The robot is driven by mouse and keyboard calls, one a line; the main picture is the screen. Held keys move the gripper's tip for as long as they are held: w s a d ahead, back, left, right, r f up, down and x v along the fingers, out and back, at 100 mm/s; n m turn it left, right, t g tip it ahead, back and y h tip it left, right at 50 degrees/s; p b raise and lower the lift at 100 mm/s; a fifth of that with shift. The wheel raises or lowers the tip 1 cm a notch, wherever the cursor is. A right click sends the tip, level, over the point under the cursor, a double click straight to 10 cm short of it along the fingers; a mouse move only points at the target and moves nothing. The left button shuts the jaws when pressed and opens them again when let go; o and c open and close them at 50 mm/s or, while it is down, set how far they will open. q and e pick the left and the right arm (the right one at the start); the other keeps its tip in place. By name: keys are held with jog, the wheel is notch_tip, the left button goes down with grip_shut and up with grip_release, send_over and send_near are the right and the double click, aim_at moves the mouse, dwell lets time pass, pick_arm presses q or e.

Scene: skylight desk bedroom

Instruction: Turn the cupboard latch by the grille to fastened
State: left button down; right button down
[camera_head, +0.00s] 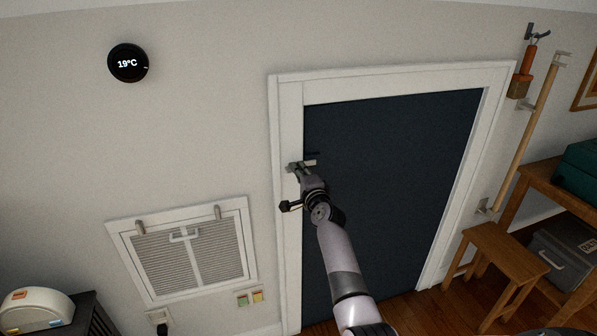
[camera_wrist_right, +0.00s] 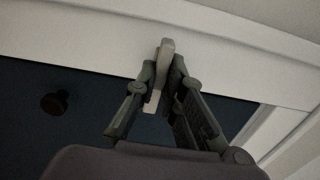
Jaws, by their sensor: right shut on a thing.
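The cupboard latch (camera_head: 309,162) is a small pale bar at the left edge of the dark blue cupboard door (camera_head: 392,170). In the head view it lies roughly level, reaching from the white frame (camera_head: 289,130) over the door edge. In the right wrist view the latch (camera_wrist_right: 167,48) stands between the fingertips, with a pale end showing lower down over the door. My right gripper (camera_head: 299,170) is shut on the latch, and its fingers (camera_wrist_right: 168,78) hide part of it. The grille (camera_head: 190,259) is on the wall to the left. My left gripper is not in view.
A dark round knob (camera_wrist_right: 55,102) is on the door beside the fingers. A thermostat (camera_head: 128,63) is high on the wall. Switches (camera_head: 249,298) sit below the grille. A wooden stool (camera_head: 497,250) and a hanging pole (camera_head: 530,130) stand to the right.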

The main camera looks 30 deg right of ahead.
jog(key=c, duration=1.7)
grip_release()
jog(key=v, duration=1.2)
